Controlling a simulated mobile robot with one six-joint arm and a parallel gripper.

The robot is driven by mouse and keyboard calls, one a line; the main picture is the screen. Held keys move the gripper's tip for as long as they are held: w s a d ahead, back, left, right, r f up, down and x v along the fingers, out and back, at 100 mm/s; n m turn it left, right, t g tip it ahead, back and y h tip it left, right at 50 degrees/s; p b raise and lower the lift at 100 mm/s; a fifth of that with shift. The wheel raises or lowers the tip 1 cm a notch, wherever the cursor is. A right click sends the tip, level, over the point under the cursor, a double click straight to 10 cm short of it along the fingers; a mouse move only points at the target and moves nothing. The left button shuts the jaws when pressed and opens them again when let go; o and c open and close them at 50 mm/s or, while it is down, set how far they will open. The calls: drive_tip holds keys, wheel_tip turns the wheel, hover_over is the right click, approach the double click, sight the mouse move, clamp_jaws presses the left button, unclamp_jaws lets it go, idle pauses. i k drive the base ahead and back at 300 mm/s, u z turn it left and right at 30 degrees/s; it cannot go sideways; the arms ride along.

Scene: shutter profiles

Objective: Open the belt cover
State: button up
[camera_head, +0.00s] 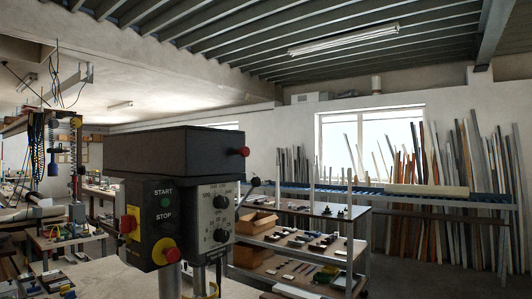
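A drill press stands in the near centre. Its belt cover (180,148) is the dark grey box on top of the head, lying flat and shut. A red knob (243,152) sticks out at the cover's right end. A red and yellow button (167,252) sits low on the control box. My gripper is not in view.
A shelf rack (300,247) with small parts and a cardboard box (255,221) stands right behind the press. A long rack (430,196) with upright profiles lines the back wall. A cluttered workbench (65,238) is at left.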

sight(184, 151)
drive_tip(key=u, duration=0.15)
drive_tip(key=i, duration=0.9)
drive_tip(key=z, duration=0.05)
